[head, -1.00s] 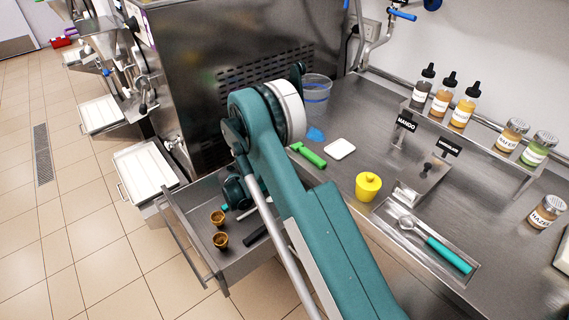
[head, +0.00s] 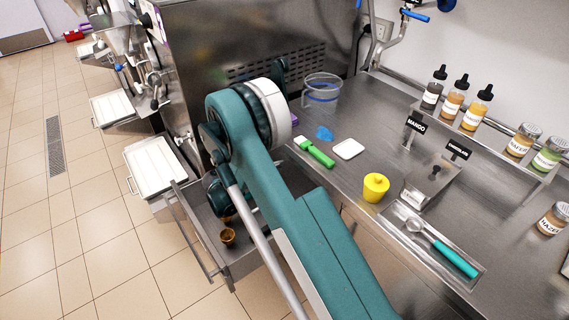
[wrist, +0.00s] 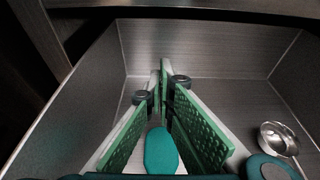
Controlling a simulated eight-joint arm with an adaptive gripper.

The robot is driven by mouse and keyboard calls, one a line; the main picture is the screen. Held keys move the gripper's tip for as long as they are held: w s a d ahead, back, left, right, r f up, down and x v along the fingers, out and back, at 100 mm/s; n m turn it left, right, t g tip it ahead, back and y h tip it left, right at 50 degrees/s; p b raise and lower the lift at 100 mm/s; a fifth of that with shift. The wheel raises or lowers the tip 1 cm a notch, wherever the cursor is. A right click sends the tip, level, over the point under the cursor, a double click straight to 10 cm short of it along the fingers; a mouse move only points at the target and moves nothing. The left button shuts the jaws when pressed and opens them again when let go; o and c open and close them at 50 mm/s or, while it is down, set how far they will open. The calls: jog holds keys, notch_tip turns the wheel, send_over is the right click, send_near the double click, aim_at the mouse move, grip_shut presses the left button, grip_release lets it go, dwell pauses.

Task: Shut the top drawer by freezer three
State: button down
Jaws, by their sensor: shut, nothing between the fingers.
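The top drawer (head: 248,266) under the steel counter stands pulled out in the head view, with its front and bar handle (head: 193,236) toward the lower left. My gripper is mostly hidden behind my arm in the head view, over or inside the drawer. In the wrist view, my gripper (wrist: 163,78) points into the grey drawer (wrist: 205,50), its green-padded fingers together at the tips and empty. A shiny round metal piece (wrist: 278,138) lies at the right in the drawer. I cannot tell whether the fingertips touch a wall.
A freezer (head: 240,50) stands behind the drawer. White trays (head: 155,168) jut out at the left. The counter holds a clear jug (head: 321,95), a green-handled tool (head: 315,152), a yellow pot (head: 375,188) and a scoop (head: 440,248). Open tiled floor (head: 95,260) lies at the left.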

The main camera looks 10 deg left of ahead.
jog(key=shift+p+v, duration=0.3)
jog(key=shift+v, duration=1.55)
jog(key=c, duration=2.9)
grip_release()
jog(key=shift+o, duration=0.2)
jog(key=shift+s+a+r+p, duration=0.25)
jog(key=shift+s+a+p, duration=0.05)
jog(key=s+a+r+m+g+y+p, duration=0.3)
jog(key=s+a+m, duration=0.3)
jog(key=s, duration=0.6)
jog(key=s+a+r+m+g+y+p, duration=0.4)
jog(key=s+a, duration=0.4)
jog(key=s, duration=0.4)
jog(key=s+a+r+m+g+y+p, duration=0.3)
jog(key=s+a+r+m, duration=0.2)
jog(key=s+a+m, duration=0.3)
jog(key=shift+s, duration=2.3)
jog(key=shift+r, duration=0.1)
